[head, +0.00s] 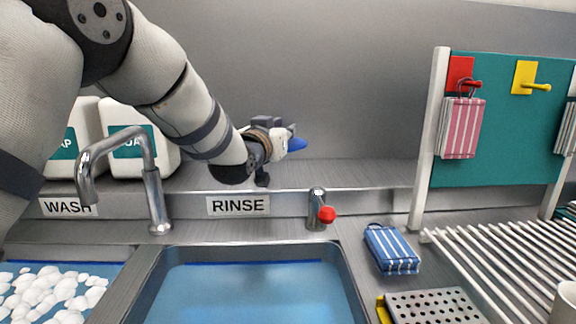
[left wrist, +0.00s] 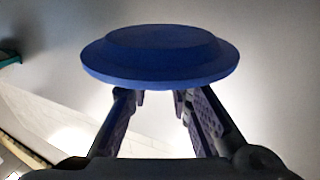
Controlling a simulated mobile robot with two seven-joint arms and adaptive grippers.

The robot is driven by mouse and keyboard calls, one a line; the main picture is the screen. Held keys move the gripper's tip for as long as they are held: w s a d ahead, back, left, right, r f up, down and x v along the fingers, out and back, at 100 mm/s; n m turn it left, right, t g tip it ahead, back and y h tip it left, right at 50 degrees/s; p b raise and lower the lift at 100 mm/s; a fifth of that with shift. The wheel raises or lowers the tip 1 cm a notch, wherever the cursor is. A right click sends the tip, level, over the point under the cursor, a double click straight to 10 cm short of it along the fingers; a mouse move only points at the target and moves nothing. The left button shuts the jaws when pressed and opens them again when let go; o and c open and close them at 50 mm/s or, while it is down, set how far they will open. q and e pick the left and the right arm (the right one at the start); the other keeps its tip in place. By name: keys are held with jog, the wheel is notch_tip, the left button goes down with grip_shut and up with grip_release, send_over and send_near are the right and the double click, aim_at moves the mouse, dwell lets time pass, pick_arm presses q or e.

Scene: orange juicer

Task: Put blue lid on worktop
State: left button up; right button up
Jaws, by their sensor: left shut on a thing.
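The blue lid (head: 297,144) shows as a small blue edge at the far end of my left arm in the head view. In the left wrist view the lid (left wrist: 160,55) is a round, stepped disc at the fingertips. My left gripper (head: 284,138) is shut on it and holds it in the air above the back ledge, right of the RINSE label. Its two fingers also show in the left wrist view (left wrist: 158,97), below the lid. The steel worktop (head: 352,236) has a bare strip right of the rinse sink. My right gripper is not in view.
The rinse sink (head: 250,252) holds blue water, and foam lies in the wash sink at left. A curved tap (head: 155,195) and a red-knobbed tap (head: 317,212) stand behind. A striped blue cloth (head: 392,250), perforated tray (head: 435,306) and rack (head: 500,262) occupy the right.

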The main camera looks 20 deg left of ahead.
pick_arm(q)
jog(key=a+f, duration=0.1)
jog(key=w+a+f, duration=0.1)
jog(key=f, duration=0.2)
jog(key=shift+w+a+f, duration=0.3)
jog(key=shift+w+a, duration=0.05)
jog(key=shift+a, duration=0.05)
jog(key=shift+w+a+f+b, duration=0.1)
jog(key=shift+a+f+b, duration=0.1)
jog(key=shift+f, duration=0.75)
jog(key=shift+w+a+f+b, duration=0.1)
jog(key=shift+a+f+b, duration=0.05)
jog(key=shift+f, duration=0.75)
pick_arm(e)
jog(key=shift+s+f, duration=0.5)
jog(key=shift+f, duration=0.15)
pick_arm(q)
jog(key=shift+f, duration=0.15)
jog(key=o, duration=0.9)
jog(key=shift+c, duration=0.2)
